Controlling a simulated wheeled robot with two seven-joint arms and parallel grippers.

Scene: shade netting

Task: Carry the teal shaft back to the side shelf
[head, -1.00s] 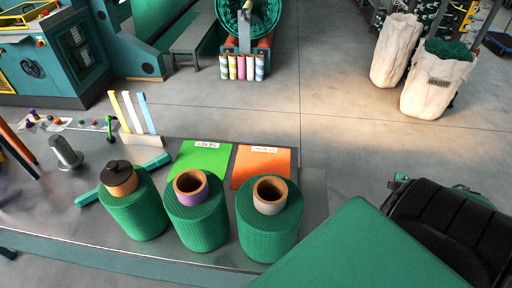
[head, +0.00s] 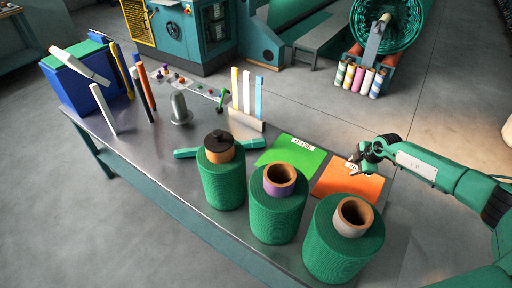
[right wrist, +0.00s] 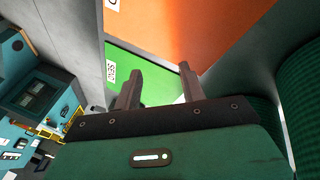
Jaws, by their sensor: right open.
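A teal bar (head: 188,153), which looks like the teal shaft, lies flat on the grey worktable (head: 150,170) behind the green rolls. The capped roll (head: 223,185) hides its middle part. My right gripper (head: 357,160) is open and empty above the orange sheet (head: 345,186), well to the right of the bar. In the right wrist view its two fingers (right wrist: 160,86) stand apart over the green sheet (right wrist: 150,85) and orange sheet, with nothing between them. My left gripper is not in view. I cannot clearly pick out the side shelf.
Two more green rolls (head: 277,213) (head: 340,245) stand along the table's front edge. Upright coloured strips (head: 247,97), a grey metal post (head: 180,108) and a blue bin (head: 75,85) stand further left. A teal bench (head: 18,45) is at the far left. Floor is clear in front.

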